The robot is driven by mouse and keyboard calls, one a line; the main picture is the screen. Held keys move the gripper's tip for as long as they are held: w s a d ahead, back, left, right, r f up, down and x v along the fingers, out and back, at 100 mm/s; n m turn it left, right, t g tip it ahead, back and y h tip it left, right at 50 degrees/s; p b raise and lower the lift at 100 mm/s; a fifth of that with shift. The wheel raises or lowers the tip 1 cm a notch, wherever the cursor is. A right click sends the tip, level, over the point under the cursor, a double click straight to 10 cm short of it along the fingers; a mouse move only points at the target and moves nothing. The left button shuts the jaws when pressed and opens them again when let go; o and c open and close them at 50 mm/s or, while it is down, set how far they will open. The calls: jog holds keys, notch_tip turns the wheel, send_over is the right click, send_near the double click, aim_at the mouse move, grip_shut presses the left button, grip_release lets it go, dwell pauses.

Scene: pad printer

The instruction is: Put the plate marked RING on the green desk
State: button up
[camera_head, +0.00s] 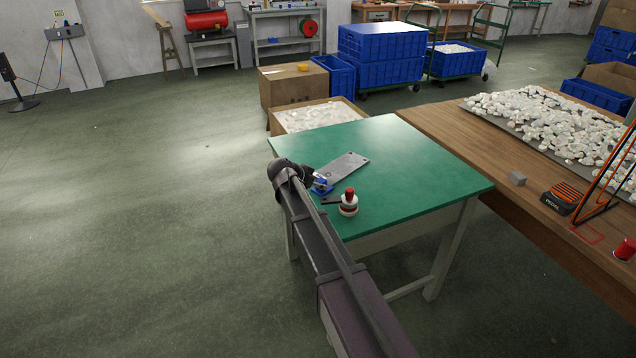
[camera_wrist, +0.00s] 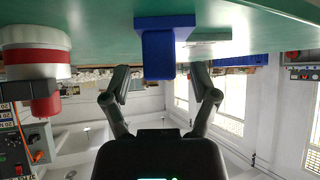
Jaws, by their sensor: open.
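A flat grey metal plate (camera_head: 346,166) with small dark holes lies on the green desk (camera_head: 430,178); no marking on it can be read. A blue piece (camera_head: 321,187) is at its near end, by my gripper (camera_head: 311,179). In the upside-down wrist view, my gripper (camera_wrist: 162,84) is open and empty. The blue piece (camera_wrist: 159,52) hangs down in the picture from the green surface (camera_wrist: 100,18), ahead of and between the fingers. A pale flat edge (camera_wrist: 208,49) beside it may be the plate. My arm hides part of the desk's near-left edge.
A red and white round pot (camera_head: 348,203) stands on the desk near my gripper and looms close in the wrist view (camera_wrist: 38,55). A wooden table (camera_head: 420,123) with white pieces adjoins on the right. The desk's right half is clear.

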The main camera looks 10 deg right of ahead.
jog(key=p+v, duration=0.6)
jog(key=v, duration=0.4)
dwell(0.6)
jog(key=s+d+f+n+g+y, duration=0.1)
jog(key=s+d, duration=0.2)
jog(key=s, duration=0.1)
jog(key=s+d+f+n+g+y, duration=0.1)
jog(key=s+d+f, duration=0.1)
jog(key=s+d, duration=0.2)
jog(key=s+d+f+n+g+y, duration=0.1)
jog(key=s+d+n+g, duration=0.1)
jog(key=s+d, duration=0.1)
jog(key=shift+s+d+f, duration=0.15)
jog(key=shift+s, duration=0.25)
jog(key=shift+s+d+f, duration=0.1)
jog(key=shift+s+f, duration=0.1)
jog(key=shift+s, duration=0.25)
jog(key=s+d+f+n+g+y, duration=0.1)
jog(key=s+d+n+y, duration=0.1)
jog(key=s, duration=0.4)
jog(key=s+d+f+n+g+y, duration=0.1)
jog(key=s+n+y, duration=0.1)
jog(key=s, duration=0.5)
jog(key=shift+s+d+n+g+y, duration=0.2)
jog(key=shift+d+n+g+y, duration=0.15)
jog(key=shift+n, duration=0.55)
